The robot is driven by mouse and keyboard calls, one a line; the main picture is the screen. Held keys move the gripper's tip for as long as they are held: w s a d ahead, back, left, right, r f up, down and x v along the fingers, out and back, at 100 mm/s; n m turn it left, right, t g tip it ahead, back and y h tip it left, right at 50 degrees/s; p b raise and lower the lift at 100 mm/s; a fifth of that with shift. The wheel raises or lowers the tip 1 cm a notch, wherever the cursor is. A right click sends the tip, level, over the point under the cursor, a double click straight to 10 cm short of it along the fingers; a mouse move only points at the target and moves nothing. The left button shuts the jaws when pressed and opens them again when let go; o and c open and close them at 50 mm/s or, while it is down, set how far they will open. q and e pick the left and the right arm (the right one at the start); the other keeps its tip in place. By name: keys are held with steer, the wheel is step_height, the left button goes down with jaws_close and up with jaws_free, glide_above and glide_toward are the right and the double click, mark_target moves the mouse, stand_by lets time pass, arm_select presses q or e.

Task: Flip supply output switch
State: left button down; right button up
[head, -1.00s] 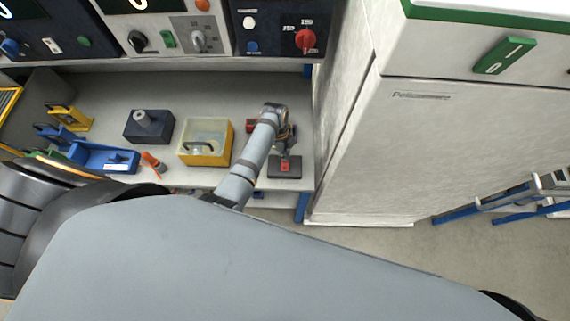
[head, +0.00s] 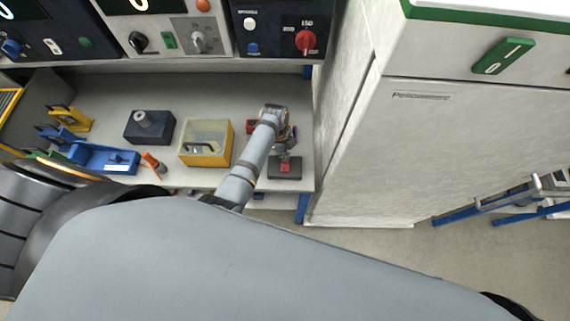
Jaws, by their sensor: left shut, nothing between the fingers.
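A small dark box with a red switch (head: 285,168) on top sits at the right end of the grey bench. I take this to be the switch, but its label and which way it is tipped are too small to read. My left gripper (head: 285,155) is shut and empty, pointing down just above and behind the red switch. I cannot tell whether the fingertips touch it. My right gripper is not in view.
A yellow open bin (head: 206,157), a dark block with a grey knob (head: 149,127) and blue holders (head: 103,158) stand left on the bench. Instrument panels with a red knob (head: 306,42) line the back.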

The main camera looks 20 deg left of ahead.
arm_select(q)
steer(key=shift+f, duration=0.2)
stand_by(0.5)
steer(key=shift+f+b, duration=0.6)
steer(key=shift+f, duration=0.15)
steer(key=shift+r, duration=0.1)
step_height(320, 180, up, 3)
steer(key=p, duration=0.3)
steer(key=shift+r, duration=1.95)
